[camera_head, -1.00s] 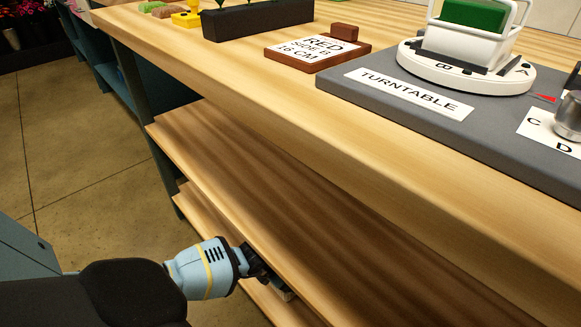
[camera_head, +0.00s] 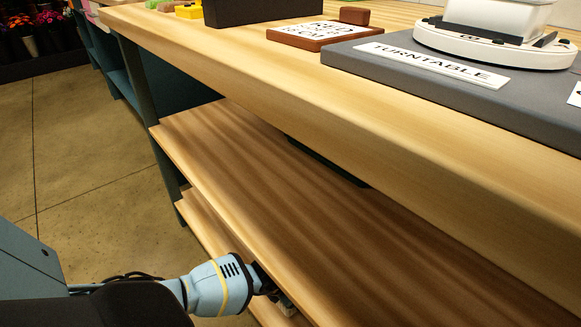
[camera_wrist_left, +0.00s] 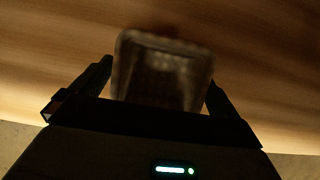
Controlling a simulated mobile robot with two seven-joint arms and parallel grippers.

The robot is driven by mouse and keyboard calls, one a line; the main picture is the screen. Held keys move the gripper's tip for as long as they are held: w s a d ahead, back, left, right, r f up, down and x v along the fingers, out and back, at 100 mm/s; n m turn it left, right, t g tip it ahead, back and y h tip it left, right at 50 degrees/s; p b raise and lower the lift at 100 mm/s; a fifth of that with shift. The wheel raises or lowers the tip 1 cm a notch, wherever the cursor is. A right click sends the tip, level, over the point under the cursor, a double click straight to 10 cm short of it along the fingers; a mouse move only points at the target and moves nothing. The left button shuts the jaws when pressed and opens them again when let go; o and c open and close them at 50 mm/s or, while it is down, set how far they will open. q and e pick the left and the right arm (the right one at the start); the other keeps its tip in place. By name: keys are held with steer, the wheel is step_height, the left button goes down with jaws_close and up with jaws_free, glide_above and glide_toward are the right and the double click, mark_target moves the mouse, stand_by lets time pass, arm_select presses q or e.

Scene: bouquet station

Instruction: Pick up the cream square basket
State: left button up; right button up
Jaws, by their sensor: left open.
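A square, open-topped basket (camera_wrist_left: 163,78), dim and brownish in the shadow, is in the left wrist view. It appears to be the cream square basket; its colour is hard to tell. It lies between the two dark fingers of my left gripper (camera_wrist_left: 160,84), which is open with a finger at each side. I cannot tell whether the fingers touch it. In the head view my left gripper (camera_head: 268,285) is at the front edge of a lower shelf, with a small pale piece (camera_head: 287,309) just below it. My right gripper is not in view.
The wooden shelf (camera_head: 300,210) under the table top (camera_head: 330,110) is mostly bare. A dark green edge (camera_head: 328,163) shows beneath the table top. A white turntable (camera_head: 495,45) on a grey base (camera_head: 440,90) and a red sign block (camera_head: 317,33) stand above.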

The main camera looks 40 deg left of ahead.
arm_select(q)
steer(key=c, duration=0.9)
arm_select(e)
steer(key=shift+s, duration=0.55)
arm_select(q)
steer(key=shift+r, duration=0.1)
